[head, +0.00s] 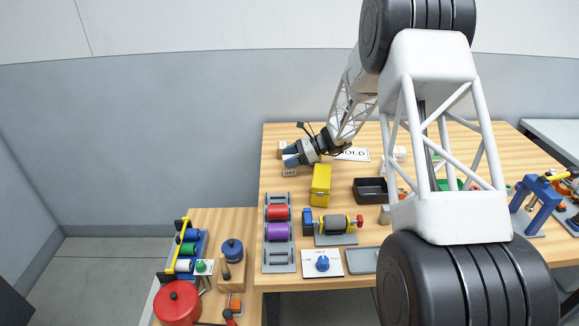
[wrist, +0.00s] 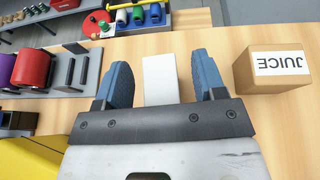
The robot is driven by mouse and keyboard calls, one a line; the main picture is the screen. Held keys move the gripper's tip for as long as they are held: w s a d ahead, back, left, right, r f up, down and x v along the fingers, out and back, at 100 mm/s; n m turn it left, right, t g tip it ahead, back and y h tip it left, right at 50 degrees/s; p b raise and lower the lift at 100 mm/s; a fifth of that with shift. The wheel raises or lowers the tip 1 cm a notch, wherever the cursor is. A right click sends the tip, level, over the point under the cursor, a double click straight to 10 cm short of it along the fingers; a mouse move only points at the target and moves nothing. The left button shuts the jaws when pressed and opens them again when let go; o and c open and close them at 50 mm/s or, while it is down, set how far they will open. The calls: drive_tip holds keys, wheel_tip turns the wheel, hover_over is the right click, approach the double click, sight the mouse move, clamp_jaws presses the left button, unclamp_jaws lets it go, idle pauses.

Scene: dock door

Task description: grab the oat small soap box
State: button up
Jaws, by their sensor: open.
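A small box labelled OAT (head: 289,173) sits at the far left of the wooden table, just below my gripper (head: 292,158) in the head view. In the wrist view my gripper (wrist: 160,78) is open. Its two blue fingers stand on either side of a plain white face (wrist: 160,82), with a gap on each side. No lettering shows on that face, and its lower end is hidden behind the gripper body. In the head view my gripper hides part of the oat box.
A cardboard box labelled JUICE (wrist: 275,69) stands close to the right finger in the wrist view. A yellow case (head: 321,185), a rack with red and purple rolls (head: 279,263) and a black tray (head: 370,191) are nearby. Bare wood lies beyond the fingers.

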idle(0.3)
drive_tip(key=c, duration=1)
drive_tip(key=shift+c, duration=0.2)
drive_tip(key=shift+r, duration=5.05)
